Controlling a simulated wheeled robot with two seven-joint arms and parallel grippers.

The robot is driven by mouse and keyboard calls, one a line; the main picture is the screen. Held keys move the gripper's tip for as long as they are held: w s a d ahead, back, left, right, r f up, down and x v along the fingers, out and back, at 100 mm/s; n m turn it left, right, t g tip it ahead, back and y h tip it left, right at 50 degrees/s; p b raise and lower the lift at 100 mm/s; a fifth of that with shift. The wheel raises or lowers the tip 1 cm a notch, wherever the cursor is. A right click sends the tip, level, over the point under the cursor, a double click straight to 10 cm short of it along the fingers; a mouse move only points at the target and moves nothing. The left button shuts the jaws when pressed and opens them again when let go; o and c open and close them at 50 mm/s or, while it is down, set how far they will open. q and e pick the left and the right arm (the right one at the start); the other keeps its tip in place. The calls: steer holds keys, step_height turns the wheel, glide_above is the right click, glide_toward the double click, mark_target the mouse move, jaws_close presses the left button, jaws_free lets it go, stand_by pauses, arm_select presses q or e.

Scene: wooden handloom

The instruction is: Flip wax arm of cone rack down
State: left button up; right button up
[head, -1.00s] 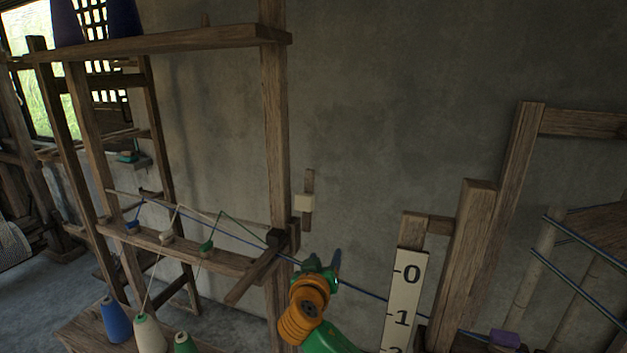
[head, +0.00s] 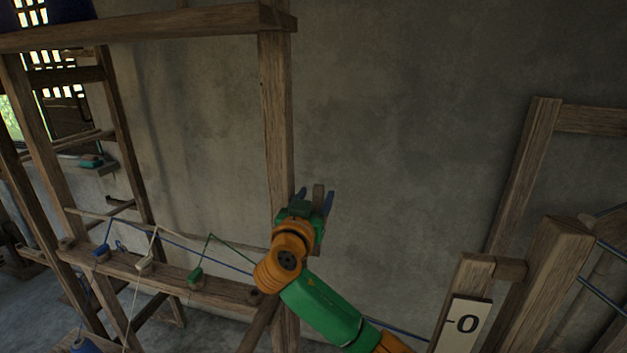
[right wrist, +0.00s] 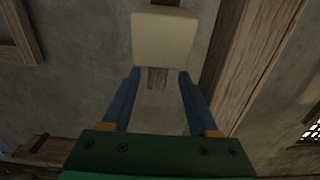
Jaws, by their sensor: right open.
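The cone rack (head: 275,120) stands at the left in the head view. Its wax arm (head: 318,192) is a short upright wooden stick beside the rack's right post. My left gripper is not in view.
Blue, white and green threads run through guides on the rack's lower rail (head: 165,277), left of my arm. The wall between is bare.

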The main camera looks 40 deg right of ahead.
mark_target(321, 191)
steer(key=d, duration=0.1)
steer(key=w+d+r+p, duration=0.1)
steer(key=shift+d, duration=0.4)
steer(key=shift+w+d+f+p, duration=0.4)
steer(key=shift+w+d, duration=0.25)
steer(key=shift+w, duration=0.2)
steer(key=shift+w+f, duration=0.15)
steer(key=shift+w, duration=0.05)
steer(key=shift+s+a, duration=0.1)
steer(key=shift+s, duration=0.1)
steer(key=c, duration=0.5)
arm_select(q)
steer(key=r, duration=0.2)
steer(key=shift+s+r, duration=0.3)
arm_select(e)
jaws_close()
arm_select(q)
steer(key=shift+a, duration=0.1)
